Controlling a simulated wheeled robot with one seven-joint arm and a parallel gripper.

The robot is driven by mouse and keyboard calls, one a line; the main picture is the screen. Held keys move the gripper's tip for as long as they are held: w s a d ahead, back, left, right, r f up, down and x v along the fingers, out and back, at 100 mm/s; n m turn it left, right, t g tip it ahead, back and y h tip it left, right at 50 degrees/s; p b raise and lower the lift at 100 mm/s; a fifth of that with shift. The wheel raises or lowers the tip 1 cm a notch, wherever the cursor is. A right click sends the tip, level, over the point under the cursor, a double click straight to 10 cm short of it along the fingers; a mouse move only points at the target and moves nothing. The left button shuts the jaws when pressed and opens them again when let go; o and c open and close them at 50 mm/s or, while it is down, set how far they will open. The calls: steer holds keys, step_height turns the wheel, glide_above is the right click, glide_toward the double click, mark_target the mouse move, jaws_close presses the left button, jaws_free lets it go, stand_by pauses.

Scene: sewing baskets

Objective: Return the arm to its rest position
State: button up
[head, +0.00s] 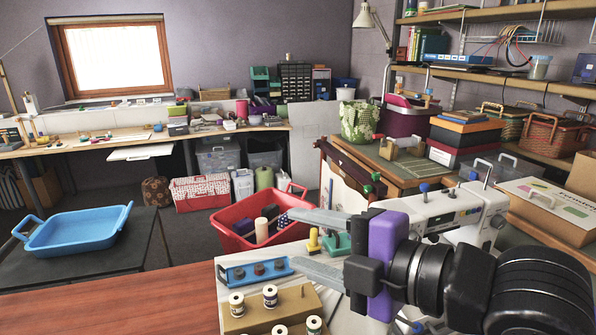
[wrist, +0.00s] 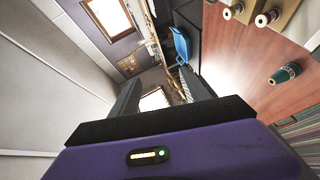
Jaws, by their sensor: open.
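My gripper (head: 290,238) is at the right front in the head view, stretched out level and pointing left. Its two grey fingers are spread wide apart with nothing held between them. In the wrist view my gripper (wrist: 160,90) shows its dark fingers apart, with the far room seen between them. My black arm links run off to the lower right of the head view.
A red basket (head: 222,232) with rolls inside stands behind the fingers. A wooden spool holder (head: 250,318) and a blue rack (head: 236,274) are in front. A white sewing machine (head: 480,207) stands close behind my wrist. A blue tray (head: 75,232) is at left.

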steer(key=d+r+m+t, duration=0.6)
steer(key=r+m+t, duration=0.3)
steer(key=r+m, duration=0.25)
steer(key=s+d+f+m+t+h+p, duration=0.1)
steer(key=s+d+f+m+t+h, duration=0.15)
steer(key=d+f+m+h, duration=0.35)
steer(key=s+d+f+m+t+h, duration=0.1)
steer(key=d+m+t+h, duration=0.25)
steer(key=m, duration=0.55)
steer(key=s+d+f+m+g+h+p, duration=0.1)
steer(key=s+d+f+m+g+h, duration=0.15)
steer(key=s+f, duration=0.4)
steer(key=s+d+f+m+g+h, duration=0.1)
steer(key=s+f+m+g+h, duration=0.1)
steer(key=s+f+h, duration=0.45)
steer(key=s+f+n+g+y+p, duration=0.1)
steer(key=s+f+n+g+y, duration=0.4)
steer(key=s+f, duration=0.9)
steer(key=s+y, duration=0.1)
steer(key=s, duration=0.3)
steer(key=shift+a+f+g, duration=0.2)
steer(key=shift+f+g, duration=0.1)
steer(key=shift+g, duration=0.05)
steer(key=shift+w+y, duration=0.1)
steer(key=shift+y, duration=0.15)
